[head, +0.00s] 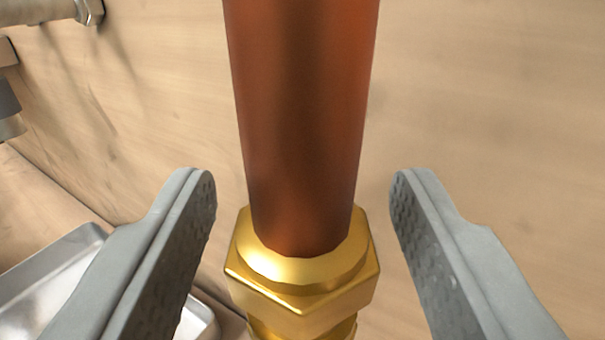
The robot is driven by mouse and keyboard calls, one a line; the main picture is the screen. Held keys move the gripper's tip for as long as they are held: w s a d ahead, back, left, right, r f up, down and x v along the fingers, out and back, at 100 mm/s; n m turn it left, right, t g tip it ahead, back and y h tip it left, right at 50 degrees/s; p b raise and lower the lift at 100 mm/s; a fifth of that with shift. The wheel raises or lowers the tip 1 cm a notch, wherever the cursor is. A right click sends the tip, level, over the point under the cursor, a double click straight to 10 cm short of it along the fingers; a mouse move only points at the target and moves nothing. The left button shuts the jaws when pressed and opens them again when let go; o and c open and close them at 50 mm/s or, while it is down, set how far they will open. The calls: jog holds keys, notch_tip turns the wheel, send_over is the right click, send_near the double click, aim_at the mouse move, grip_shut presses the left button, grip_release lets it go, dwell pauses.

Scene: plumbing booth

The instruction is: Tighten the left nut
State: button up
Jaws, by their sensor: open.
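A brass hex nut (300,285) sits around the lower part of an upright copper pipe (302,120) in the middle of the head view. More brass shows just below the nut, cut off by the picture's lower edge. My gripper (303,190) is open, with one grey finger on each side of the pipe. Clear gaps show between both fingers and the nut, and neither finger touches it. The fingertips appear around the height of the nut's top in the picture. Whether this is the left nut cannot be told from this view alone.
A pale wooden panel (480,110) stands behind the pipe. A metal tray (55,275) lies at the lower left, partly hidden by the left finger. A grey pipe with a fitting (88,12) is at the upper left, and other metal parts (8,105) show at the left edge.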

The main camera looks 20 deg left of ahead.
jog(key=c, duration=1)
